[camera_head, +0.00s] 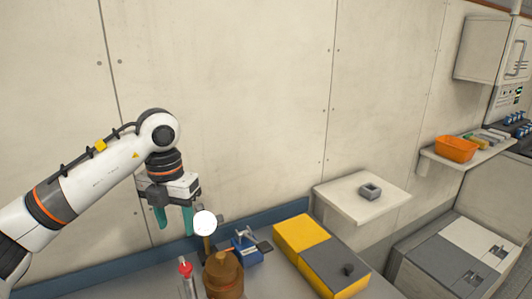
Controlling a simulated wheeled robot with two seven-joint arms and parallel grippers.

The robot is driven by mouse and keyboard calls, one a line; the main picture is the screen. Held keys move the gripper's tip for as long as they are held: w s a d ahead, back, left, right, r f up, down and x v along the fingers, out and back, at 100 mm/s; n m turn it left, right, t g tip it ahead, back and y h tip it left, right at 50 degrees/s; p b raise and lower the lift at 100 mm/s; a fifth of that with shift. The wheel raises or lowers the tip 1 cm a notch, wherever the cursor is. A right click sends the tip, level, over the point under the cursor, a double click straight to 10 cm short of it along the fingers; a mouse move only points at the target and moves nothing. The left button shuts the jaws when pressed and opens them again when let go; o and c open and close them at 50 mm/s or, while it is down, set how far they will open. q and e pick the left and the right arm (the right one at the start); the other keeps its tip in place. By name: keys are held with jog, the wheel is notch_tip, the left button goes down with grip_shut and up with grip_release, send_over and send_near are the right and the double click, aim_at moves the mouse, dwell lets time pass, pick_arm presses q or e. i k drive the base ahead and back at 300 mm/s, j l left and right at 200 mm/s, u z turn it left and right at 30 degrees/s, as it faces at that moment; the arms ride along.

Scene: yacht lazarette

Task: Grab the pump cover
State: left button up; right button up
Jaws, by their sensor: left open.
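My left gripper (174,222) is open, with teal fingers pointing down and nothing between them. It hangs above the back of the workbench, left of a round white disc (205,223). The disc faces me on a brownish post above a rounded bronze-brown body (223,275), which looks like a pump. I cannot tell for sure which piece is the pump cover. A small grey square piece with a hollow middle (370,190) lies on the white wall shelf (345,203). My right gripper is not in view.
A red-topped bottle (186,268) and a blue vise-like tool (246,247) flank the brown body. A yellow and grey case (302,237) with a small dark knob-like piece (348,269) is to the right. An orange bin (456,148) sits on a far shelf.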

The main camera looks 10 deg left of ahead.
aim_at(222, 268)
jog(key=k+l, duration=0.5)
jog(key=k, duration=0.15)
jog(key=k+l, duration=0.45)
jog(key=k, duration=0.25)
